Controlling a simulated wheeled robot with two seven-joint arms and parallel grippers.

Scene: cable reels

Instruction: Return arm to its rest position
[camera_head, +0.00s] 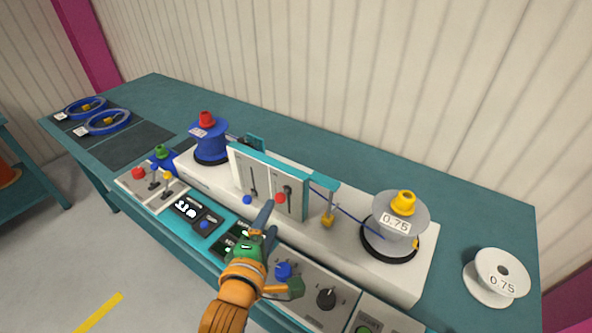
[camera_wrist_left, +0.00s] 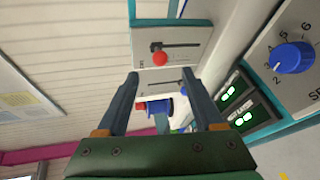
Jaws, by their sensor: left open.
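My left arm, with its orange wrist (camera_head: 240,282), reaches up from the bottom middle of the head view. My left gripper (camera_head: 267,226), green with dark fingers, is above the front of the winding machine's control panel, below the panel with the slotted levers. In the left wrist view the gripper's (camera_wrist_left: 160,76) two fingers stand apart with nothing held between them. Beyond the fingers is the lever panel with a red knob (camera_wrist_left: 159,58). My right gripper is in neither view.
The white machine (camera_head: 400,282) carries a blue reel (camera_head: 209,146) and a grey reel (camera_head: 396,226) marked 0.75. A blue dial (camera_head: 283,271) and a black dial (camera_head: 326,298) are close to the gripper. A white spool (camera_head: 497,277) and blue coils (camera_head: 107,122) lie on the teal bench (camera_head: 310,140).

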